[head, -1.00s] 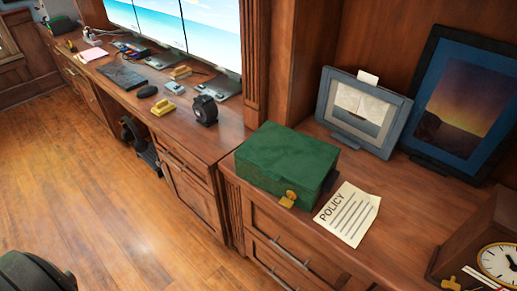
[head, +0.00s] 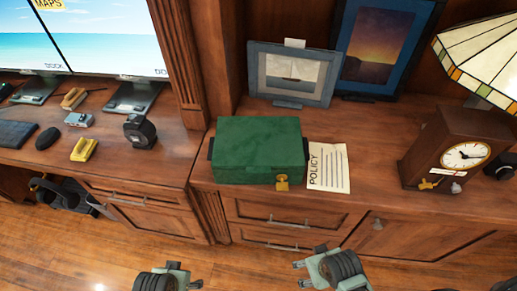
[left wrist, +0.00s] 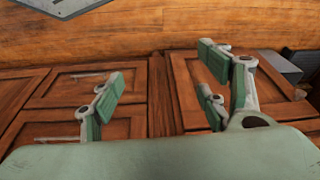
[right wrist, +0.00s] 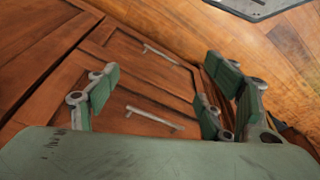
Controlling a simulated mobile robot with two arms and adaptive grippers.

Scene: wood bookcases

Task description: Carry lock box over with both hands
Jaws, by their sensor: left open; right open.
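The green lock box (head: 260,145) sits on the wooden counter in the middle of the head view. A dark handle shows at each side, and a yellow padlock (head: 281,182) hangs at its front right. My left gripper (head: 184,274) is open and empty at the bottom edge of the head view, below and left of the box. My right gripper (head: 309,257) is open and empty in front of the drawers, below and right of the box. Both are apart from it. The left wrist view shows open fingers (left wrist: 160,90) before cabinet doors; the right wrist view shows the same (right wrist: 158,90).
A policy sheet (head: 329,168) lies right beside the box. Two framed pictures stand behind, the grey one (head: 292,73) nearer. A wooden clock (head: 454,152) stands at right.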

